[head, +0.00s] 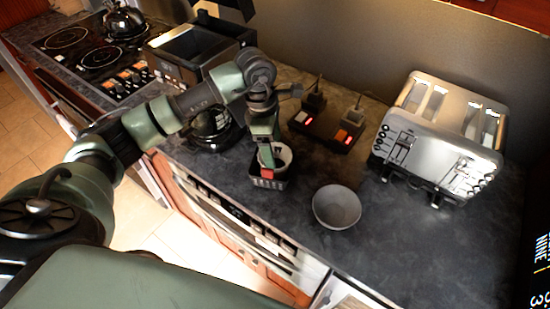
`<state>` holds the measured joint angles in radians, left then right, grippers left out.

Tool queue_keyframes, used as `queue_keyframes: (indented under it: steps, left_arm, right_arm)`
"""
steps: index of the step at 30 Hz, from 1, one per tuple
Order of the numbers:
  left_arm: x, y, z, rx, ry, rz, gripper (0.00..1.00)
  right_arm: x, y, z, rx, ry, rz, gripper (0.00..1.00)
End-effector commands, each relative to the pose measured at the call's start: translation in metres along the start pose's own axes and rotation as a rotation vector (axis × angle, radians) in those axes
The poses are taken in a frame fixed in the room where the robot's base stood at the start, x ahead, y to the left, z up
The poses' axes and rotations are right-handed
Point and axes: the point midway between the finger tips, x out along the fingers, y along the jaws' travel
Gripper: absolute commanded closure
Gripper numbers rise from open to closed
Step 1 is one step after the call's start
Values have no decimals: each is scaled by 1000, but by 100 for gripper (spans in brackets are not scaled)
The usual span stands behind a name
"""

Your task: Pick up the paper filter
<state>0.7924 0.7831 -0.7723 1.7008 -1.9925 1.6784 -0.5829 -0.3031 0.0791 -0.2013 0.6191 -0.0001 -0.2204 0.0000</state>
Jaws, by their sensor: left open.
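The paper filter (284,155) looks like a pale, round-rimmed cup sitting in a small black basket (285,180) on the dark counter. My left arm reaches in from the left, and its gripper (267,158) points down at the filter's left side. The left gripper is open, and a red part shows at its lower end against the basket. The gripper covers part of the filter, and I cannot tell whether a finger is inside it or touching it. My right gripper is not in view.
A grey bowl (337,207) stands right of the basket. A silver toaster (440,135) is at the right. A black unit with red lights (325,128) lies behind. The front right counter is clear.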

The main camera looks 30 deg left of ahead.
Motion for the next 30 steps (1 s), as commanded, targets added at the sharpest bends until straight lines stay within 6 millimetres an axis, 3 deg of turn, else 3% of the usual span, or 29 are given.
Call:
queue_keyframes:
  steps: [5, 11, 14, 18, 30]
  left_arm:
    - [15, 0, 0, 1, -1, 0, 21]
    - [16, 0, 0, 1, -2, 2, 21]
    - [16, 0, 0, 1, -2, 2, 44]
    - [16, 0, 0, 1, -2, 2, 82]
    - [9, 1, 2, 1, -3, 4, 86]
  right_arm:
    - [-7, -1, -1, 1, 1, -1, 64]
    - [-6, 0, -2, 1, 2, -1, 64]
    - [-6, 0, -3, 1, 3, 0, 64]
    - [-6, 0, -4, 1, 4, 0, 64]
    - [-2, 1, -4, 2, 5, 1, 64]
